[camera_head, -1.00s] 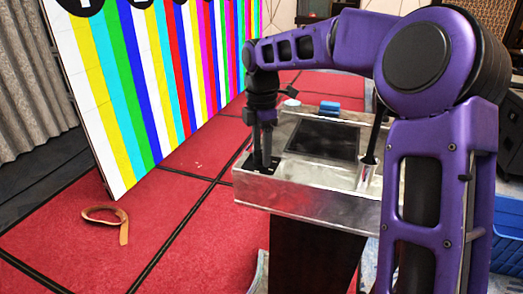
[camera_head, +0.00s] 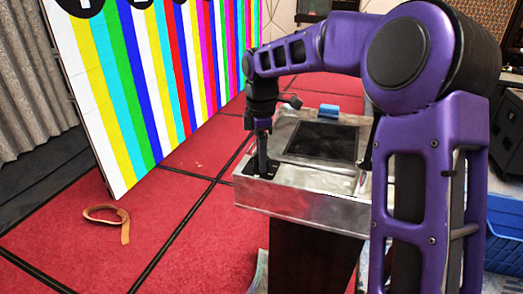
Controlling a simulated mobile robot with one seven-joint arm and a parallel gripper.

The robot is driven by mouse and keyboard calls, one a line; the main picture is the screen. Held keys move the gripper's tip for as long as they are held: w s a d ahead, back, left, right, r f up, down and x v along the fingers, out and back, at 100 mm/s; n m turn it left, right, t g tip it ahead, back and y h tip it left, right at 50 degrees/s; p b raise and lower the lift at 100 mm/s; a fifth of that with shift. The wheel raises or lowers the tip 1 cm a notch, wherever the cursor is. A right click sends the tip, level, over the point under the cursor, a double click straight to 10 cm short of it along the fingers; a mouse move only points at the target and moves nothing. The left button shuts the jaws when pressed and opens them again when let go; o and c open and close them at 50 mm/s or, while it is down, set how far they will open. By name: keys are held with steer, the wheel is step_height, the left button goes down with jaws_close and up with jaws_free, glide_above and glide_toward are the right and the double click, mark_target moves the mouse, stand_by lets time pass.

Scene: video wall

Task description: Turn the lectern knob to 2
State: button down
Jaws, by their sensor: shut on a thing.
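The lectern (camera_head: 290,205) stands in the middle of the view, with a silver top and a dark body. A dark flat panel (camera_head: 322,141) lies in its top.
A video wall (camera_head: 150,80) with coloured stripes stands on the left. A brown strap coil (camera_head: 107,216) lies on the red floor (camera_head: 170,225). A blue item (camera_head: 329,110) sits at the lectern's back edge. A blue crate (camera_head: 505,235) is at the right.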

steer(key=m+p, duration=0.2)
steer(key=m, duration=0.3)
steer(key=shift+m, duration=0.3)
stand_by(0.4)
steer(key=shift+c, duration=1.3)
jaws_free()
step_height(320, 180, up, 17)
steer(key=p, duration=0.1)
steer(key=shift+r, duration=0.2)
